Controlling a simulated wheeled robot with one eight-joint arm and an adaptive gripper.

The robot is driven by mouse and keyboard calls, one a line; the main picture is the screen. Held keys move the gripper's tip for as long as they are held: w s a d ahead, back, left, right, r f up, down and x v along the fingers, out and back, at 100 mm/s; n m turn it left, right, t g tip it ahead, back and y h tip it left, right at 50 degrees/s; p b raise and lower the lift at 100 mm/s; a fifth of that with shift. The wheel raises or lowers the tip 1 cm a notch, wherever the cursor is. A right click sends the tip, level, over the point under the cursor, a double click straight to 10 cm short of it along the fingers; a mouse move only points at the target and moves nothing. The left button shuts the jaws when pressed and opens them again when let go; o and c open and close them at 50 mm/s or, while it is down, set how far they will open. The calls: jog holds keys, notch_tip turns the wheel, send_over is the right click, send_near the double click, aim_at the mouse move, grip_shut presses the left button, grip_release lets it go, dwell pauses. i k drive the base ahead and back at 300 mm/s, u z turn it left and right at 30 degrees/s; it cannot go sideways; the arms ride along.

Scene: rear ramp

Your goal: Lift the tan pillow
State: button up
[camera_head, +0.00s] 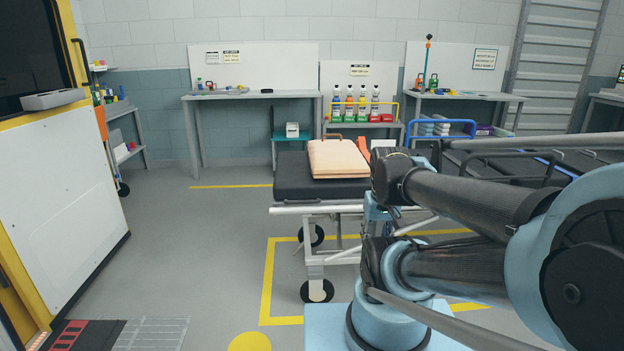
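The tan pillow (337,158) lies flat on the near left end of a dark stretcher mattress (295,178), in the middle of the head camera view. Its right edge is close to my arm in the picture. My arm fills the right side of the view, with its links folded in front of the stretcher. I cannot make out my gripper's fingers in this view. Nothing visible touches the pillow from above.
The wheeled stretcher (300,209) stands inside yellow floor lines (268,280). Behind it are a workbench (250,95), a shelf of bottles (362,122) and a second bench (465,95). A white and yellow vehicle door (60,190) stands at left. The floor (195,250) between is clear.

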aim_at(329, 159)
jog(key=u, duration=0.05)
jog(key=i, duration=0.95)
jog(key=u, duration=0.05)
